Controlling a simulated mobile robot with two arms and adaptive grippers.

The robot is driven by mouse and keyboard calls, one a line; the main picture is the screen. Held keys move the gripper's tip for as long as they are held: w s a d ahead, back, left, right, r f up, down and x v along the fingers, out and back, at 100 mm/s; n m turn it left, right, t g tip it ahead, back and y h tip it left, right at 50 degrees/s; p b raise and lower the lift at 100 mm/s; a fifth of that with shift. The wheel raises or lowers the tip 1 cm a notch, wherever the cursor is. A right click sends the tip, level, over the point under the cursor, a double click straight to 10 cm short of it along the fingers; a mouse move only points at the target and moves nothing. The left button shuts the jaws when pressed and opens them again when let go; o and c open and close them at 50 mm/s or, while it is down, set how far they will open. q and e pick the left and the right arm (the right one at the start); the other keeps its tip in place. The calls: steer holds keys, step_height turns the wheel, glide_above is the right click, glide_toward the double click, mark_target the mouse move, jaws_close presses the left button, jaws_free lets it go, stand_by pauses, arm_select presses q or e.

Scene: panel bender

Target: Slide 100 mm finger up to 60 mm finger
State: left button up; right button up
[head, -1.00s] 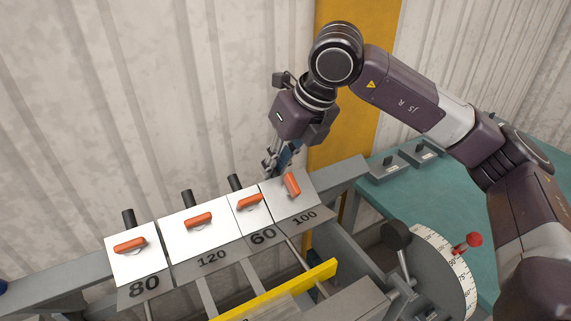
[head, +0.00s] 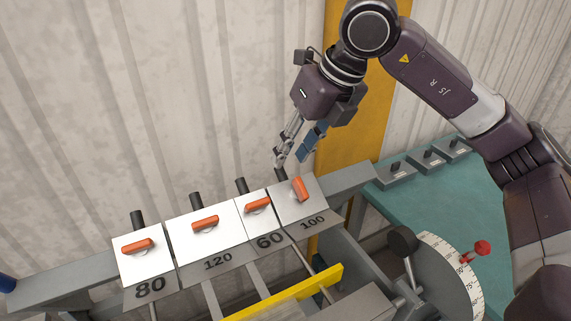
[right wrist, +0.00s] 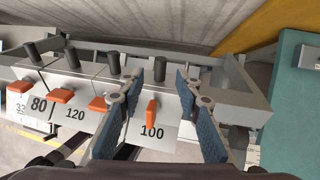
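The 100 mm finger (head: 288,208) is a pale plate at the right end of the row, with its orange handle turned lengthwise. The 60 mm finger (head: 265,223) stands directly to its left; its orange handle lies crosswise. I see no clear gap between their plates. My right gripper (head: 295,155) is above and behind the 100 mm finger, apart from it. In the right wrist view the gripper (right wrist: 158,92) is open, its blue pads on either side of the 100 handle (right wrist: 152,113), holding nothing; the left pad hides the 60 label. My left gripper is out of view.
The 120 finger (head: 188,236) and 80 finger (head: 140,263) stand farther left on the grey beam (head: 60,280). A yellow bar (head: 290,292) runs in front. A dial (head: 445,270) with a red knob and a teal table (head: 420,200) are at the right.

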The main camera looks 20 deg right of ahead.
mark_target(305, 181)
steer(key=v, duration=0.6)
steer(key=shift+r, duration=0.2)
steer(key=shift+s+d, duration=0.1)
steer(key=shift+s, duration=0.05)
